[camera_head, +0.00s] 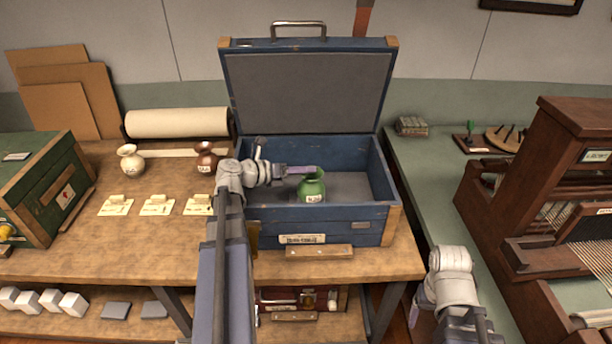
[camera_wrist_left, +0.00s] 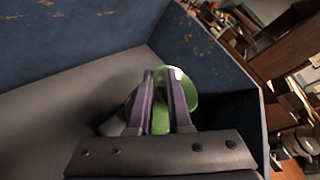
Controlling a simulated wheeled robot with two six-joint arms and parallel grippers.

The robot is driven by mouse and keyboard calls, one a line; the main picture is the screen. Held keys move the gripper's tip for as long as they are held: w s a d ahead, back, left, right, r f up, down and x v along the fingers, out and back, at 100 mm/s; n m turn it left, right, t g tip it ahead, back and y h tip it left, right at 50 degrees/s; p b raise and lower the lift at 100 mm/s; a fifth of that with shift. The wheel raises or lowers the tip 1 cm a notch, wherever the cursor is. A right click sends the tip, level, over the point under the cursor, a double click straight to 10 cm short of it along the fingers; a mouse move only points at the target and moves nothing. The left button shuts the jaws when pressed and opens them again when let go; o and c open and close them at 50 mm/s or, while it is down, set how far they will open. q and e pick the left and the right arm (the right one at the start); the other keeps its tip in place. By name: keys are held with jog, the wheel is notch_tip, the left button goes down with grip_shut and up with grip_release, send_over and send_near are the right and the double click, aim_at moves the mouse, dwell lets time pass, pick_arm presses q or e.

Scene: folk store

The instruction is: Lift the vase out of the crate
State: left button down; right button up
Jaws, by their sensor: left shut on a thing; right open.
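The green vase (camera_head: 312,188) is upright inside the open blue crate (camera_head: 330,234), towards its right half, with a small white label on its front. My left gripper (camera_head: 304,171) reaches in over the crate's left side and is shut on the vase near its neck. In the left wrist view both purple fingers (camera_wrist_left: 162,105) close on the green vase (camera_wrist_left: 178,90), with the crate's blue wall (camera_wrist_left: 215,65) behind. Whether the vase touches the crate floor is hard to tell. My right gripper (camera_head: 416,306) is low at the lower right, away from the crate, open and empty.
The crate's lid (camera_head: 308,92) stands open at the back. Left of the crate are a cream vase (camera_head: 131,160), a brown vase (camera_head: 207,160) and several cards (camera_head: 157,206). A green box (camera_head: 40,190) stands far left; a wooden loom (camera_head: 560,190) stands right. The space above the crate is clear.

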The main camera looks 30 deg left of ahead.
notch_tip(320, 180, up, 10)
jog(key=p, duration=0.9)
